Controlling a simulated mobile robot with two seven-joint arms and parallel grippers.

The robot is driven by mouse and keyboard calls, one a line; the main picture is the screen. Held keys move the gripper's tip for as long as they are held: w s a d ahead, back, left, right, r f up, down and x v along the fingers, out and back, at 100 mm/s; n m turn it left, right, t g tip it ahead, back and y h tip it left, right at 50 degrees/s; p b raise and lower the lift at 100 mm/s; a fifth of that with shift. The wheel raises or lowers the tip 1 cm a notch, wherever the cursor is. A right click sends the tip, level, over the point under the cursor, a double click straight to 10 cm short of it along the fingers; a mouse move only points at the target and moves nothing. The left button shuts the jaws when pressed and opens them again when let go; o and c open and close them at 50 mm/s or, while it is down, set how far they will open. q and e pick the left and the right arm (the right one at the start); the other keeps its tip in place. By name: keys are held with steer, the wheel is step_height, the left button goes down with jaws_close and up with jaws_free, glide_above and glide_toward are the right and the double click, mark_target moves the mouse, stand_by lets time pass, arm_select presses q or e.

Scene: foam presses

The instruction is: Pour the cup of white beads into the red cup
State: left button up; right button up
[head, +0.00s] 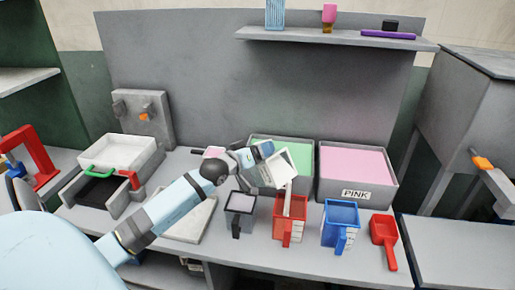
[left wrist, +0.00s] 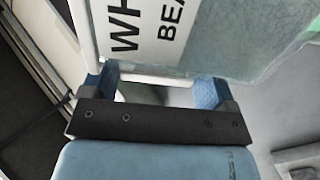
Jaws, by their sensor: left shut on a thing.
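My left gripper (head: 258,153) is shut on the cup of white beads (head: 279,167) and holds it tipped above the red cup (head: 292,228). A thin whitish stream (head: 288,199) runs from the tipped cup's lip down to the red cup's mouth. The red cup stands upright on the bench with its handle towards me. How full either cup is cannot be told. In the left wrist view the held cup (left wrist: 230,30) shows a large label partly reading "WH" and "BEA", close beyond the fingers (left wrist: 155,88). My right gripper is not in view.
A dark cup with pale contents (head: 241,202) stands left of the red cup, and a blue cup (head: 341,214) and red scoop (head: 383,232) stand to its right. Behind are a green-filled bin (head: 300,146) and a bin labelled PINK (head: 356,191). A shelf (head: 300,38) hangs above.

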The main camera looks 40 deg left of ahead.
mark_target(266, 164)
arm_select(q)
steer(key=shift+d+m+p, duration=0.6)
steer(key=shift+m+p, duration=0.1)
steer(key=shift+m, duration=0.1)
steer(key=shift+d+f+m+b, duration=0.1)
steer(key=shift+d+m+b, duration=0.1)
steer(key=shift+m+b, duration=0.15)
steer(key=shift+d+m+b, duration=0.25)
steer(key=shift+d+b, duration=0.05)
steer(key=shift+b, duration=0.1)
steer(key=shift+d+f+m+b, duration=0.1)
steer(key=shift+d+m+b, duration=0.15)
steer(key=shift+m+b, duration=0.2)
steer(key=shift+d+b, duration=0.15)
steer(key=shift+b, duration=0.25)
steer(key=shift+d+f+b, duration=0.1)
steer(key=shift+d+b, duration=0.05)
steer(key=shift+b, duration=0.15)
steer(key=shift+s+d+f+m+b, duration=0.15)
steer(key=shift+d+m+b, duration=0.25)
steer(key=shift+b, duration=0.55)
steer(key=shift+w+d+f+m+b, duration=0.2)
steer(key=shift+m+b, duration=0.25)
steer(key=shift+b, duration=0.45)
steer(key=shift+s+d+m+y+b, duration=0.25)
steer(key=shift+d+m+b, duration=0.2)
steer(key=shift+b, duration=0.6)
